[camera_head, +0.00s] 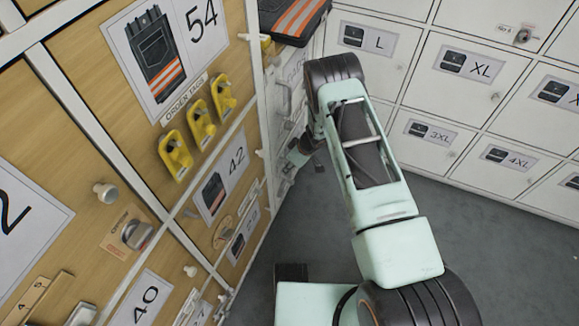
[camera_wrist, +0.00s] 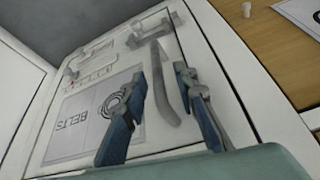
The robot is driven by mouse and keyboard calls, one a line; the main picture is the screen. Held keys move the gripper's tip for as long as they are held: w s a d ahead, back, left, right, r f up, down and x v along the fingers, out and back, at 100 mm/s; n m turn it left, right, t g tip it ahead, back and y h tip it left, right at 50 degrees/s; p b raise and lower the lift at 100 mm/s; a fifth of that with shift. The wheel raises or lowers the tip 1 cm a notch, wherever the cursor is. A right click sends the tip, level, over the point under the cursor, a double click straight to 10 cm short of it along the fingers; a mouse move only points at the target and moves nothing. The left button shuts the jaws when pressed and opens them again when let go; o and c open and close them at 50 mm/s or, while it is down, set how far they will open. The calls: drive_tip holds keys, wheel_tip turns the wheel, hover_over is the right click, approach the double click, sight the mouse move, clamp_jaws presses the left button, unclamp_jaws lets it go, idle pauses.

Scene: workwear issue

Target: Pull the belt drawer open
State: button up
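The belt drawer (camera_wrist: 75,148) has a white front with a card reading BELTS and a coiled belt drawing, seen in the wrist view. Its grey bar handle (camera_wrist: 164,88) runs between the two fingers of my gripper (camera_wrist: 160,74) in that view. The fingers are apart, with a visible gap on each side of the handle. I cannot tell how deep they reach around it. The drawer looks closed. In the head view my gripper (camera_head: 299,156) is low beside the white fronts at the cabinet's right end, and my arm hides part of them.
A wooden-fronted cabinet with size cards and yellow hooks (camera_head: 202,124) stands on the left. White lockers (camera_head: 467,72) with size labels stand at the back and right. Folded dark workwear with orange stripes (camera_head: 295,18) lies on top. Grey floor (camera_head: 480,250) is clear on the right.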

drive_tip(key=shift+c, duration=0.7)
clamp_jaws()
drive_tip(key=shift+d, duration=0.15)
drive_tip(key=s+d, duration=0.3)
drive_tip(key=d, duration=0.7)
drive_tip(key=s+d+p, duration=0.1)
drive_tip(key=s+d, duration=0.3)
drive_tip(key=d, duration=0.6)
drive_tip(key=s+d+p, duration=0.1)
drive_tip(key=s+d, duration=0.3)
drive_tip(key=d, duration=0.7)
drive_tip(key=shift+s, duration=0.25)
drive_tip(key=shift+a, duration=0.1)
drive_tip(key=shift+o, duration=0.7)
unclamp_jaws()
drive_tip(key=shift+w, duration=0.1)
